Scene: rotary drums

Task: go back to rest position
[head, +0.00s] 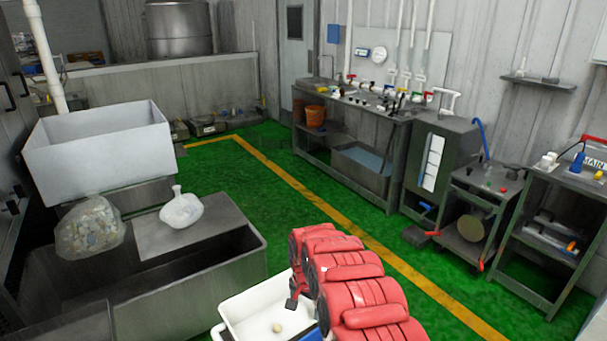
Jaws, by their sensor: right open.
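My right arm is red and jointed and comes up from the bottom middle of the head view. My right gripper (294,297) is at its far left end, small and partly hidden by the arm. It is open, and I see nothing held in it. It is over or beside the right part of a white tray (240,312); I cannot tell its height. My left gripper is not in view.
A small beige object (277,327) lies in the tray. A grey trough (190,300) stands left, with a clear bag (90,228) and a white flask (181,209) near it. Benches (350,120) line the right wall. The green floor (230,185) between is clear.

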